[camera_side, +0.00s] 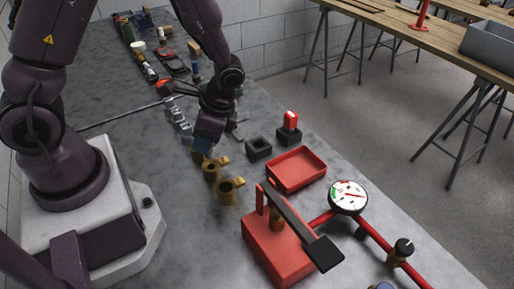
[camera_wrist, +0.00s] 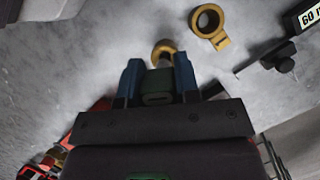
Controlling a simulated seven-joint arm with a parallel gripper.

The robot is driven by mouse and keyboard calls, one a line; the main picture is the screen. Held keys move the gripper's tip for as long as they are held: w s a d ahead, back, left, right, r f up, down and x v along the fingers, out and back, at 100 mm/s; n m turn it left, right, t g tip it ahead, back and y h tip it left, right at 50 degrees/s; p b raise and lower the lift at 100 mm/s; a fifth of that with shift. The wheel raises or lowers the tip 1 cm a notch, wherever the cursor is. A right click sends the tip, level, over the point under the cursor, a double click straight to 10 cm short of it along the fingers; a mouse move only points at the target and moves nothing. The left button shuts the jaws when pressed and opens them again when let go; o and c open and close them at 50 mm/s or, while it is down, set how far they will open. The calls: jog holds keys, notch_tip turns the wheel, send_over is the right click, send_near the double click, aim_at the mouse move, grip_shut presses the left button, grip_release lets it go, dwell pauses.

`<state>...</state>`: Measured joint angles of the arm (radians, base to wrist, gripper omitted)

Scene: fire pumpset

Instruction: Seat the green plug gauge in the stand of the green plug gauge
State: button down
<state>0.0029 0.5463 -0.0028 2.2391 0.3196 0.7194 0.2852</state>
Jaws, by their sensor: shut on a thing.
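My gripper (camera_side: 204,146) is low over the bench, just behind the row of brass ring pieces. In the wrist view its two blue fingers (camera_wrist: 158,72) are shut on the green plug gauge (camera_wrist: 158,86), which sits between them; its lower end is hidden. In the side view the gauge is hidden by the gripper. An empty black square stand (camera_side: 258,148) is on the bench to the right of my gripper, apart from it; it looks like the green gauge's stand. A similar black stand (camera_side: 289,136) behind it holds a red plug gauge (camera_side: 291,119).
Brass rings with side tabs (camera_side: 229,190) stand close below my gripper; one also shows in the wrist view (camera_wrist: 221,43). A red tray (camera_side: 297,169) lies right of the empty stand. A red press (camera_side: 275,250) and a dial gauge (camera_side: 348,197) are in front. Bench left of the rings is clear.

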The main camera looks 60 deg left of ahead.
jog(key=shift+w+r, duration=0.2)
jog(key=shift+m+t, duration=0.3)
jog(key=shift+m, duration=0.6)
jog(key=r, duration=0.5)
jog(key=shift+w+d+r, duration=0.15)
jog(key=shift+w+r, duration=0.05)
jog(key=shift+r, duration=0.2)
jog(key=shift+w+y, duration=0.1)
jog(key=shift+y, duration=0.2)
jog(key=w+a+f, duration=0.1)
jog(key=w+f, duration=0.2)
jog(key=w, duration=0.4)
send_over(250, 144)
notch_tip(250, 144, down, 6)
jog(key=r, duration=0.1)
jog(key=shift+w+d+f+m, duration=0.25)
jog(key=shift+w+f+m, duration=0.05)
jog(key=shift+w+f, duration=0.35)
jog(key=shift+f, duration=1.7)
jog(key=shift+f, duration=0.1)
